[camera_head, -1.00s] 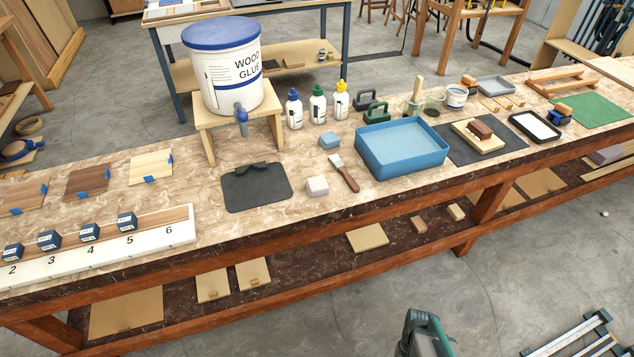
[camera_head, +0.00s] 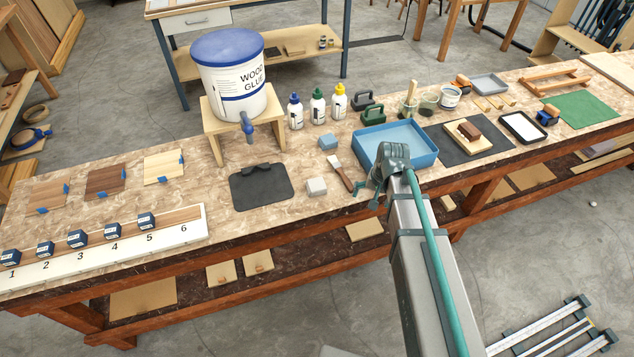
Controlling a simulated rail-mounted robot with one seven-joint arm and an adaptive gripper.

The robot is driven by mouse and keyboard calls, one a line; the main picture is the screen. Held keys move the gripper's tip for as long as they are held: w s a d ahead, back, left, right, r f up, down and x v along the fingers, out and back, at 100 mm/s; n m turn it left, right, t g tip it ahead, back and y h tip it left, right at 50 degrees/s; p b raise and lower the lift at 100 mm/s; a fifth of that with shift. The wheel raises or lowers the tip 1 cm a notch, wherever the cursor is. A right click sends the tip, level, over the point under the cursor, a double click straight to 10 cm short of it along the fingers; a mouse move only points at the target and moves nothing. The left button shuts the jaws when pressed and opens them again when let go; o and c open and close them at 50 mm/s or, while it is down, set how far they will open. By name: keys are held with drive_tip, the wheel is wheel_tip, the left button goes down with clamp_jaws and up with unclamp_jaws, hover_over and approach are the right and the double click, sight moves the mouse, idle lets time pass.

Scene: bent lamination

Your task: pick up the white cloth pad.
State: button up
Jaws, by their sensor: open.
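The white cloth pad (camera_head: 316,187) is a small, thick, off-white block lying on the workbench top, between the black mat and a brown-handled spatula. My gripper (camera_head: 367,198) is open and empty. It is right of the pad and apart from it, beyond the spatula, at the front of the blue tray. My arm reaches up from the bottom of the view and covers part of the tray's front edge. The pad is in full view.
The spatula (camera_head: 341,173) lies between the pad and my gripper. A blue sponge (camera_head: 328,142) is behind the pad. The black mat (camera_head: 261,201) lies to its left, and the blue tray (camera_head: 420,160) stands to the right. The glue bucket (camera_head: 231,85) stands on a wooden stand behind.

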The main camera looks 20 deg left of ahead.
sight(316, 184)
drive_tip(key=a+n+b, duration=0.1)
drive_tip(key=a, duration=0.1)
drive_tip(key=w+a+r+b, duration=0.1)
drive_tip(key=a, duration=0.2)
drive_tip(key=w+a+r+n, duration=0.1)
drive_tip(key=a, duration=0.2)
drive_tip(key=shift+w+a+n+h+b, duration=0.2)
drive_tip(key=shift+n+h+b, duration=0.1)
drive_tip(key=shift+b, duration=0.1)
drive_tip(key=s+a+r+n+g+h+b, duration=0.1)
drive_tip(key=s+a+r+n+b, duration=0.2)
drive_tip(key=a+r, duration=0.6)
drive_tip(key=shift+w+a+f+p, duration=0.2)
drive_tip(key=shift+f+p, duration=0.3)
drive_tip(key=shift+f, duration=1.45)
drive_tip(key=shift+w+a+f+p, duration=0.15)
drive_tip(key=shift+f+p, duration=0.3)
drive_tip(key=shift+f, duration=1.45)
drive_tip(key=shift+w+a+f+p, duration=0.15)
drive_tip(key=shift+f+p, duration=0.35)
drive_tip(key=shift+f, duration=1.45)
drive_tip(key=shift+d+n, duration=0.1)
drive_tip(key=shift+n, duration=0.2)
drive_tip(key=c, duration=1)
drive_tip(key=shift+r, duration=0.1)
drive_tip(key=shift+c, duration=0.2)
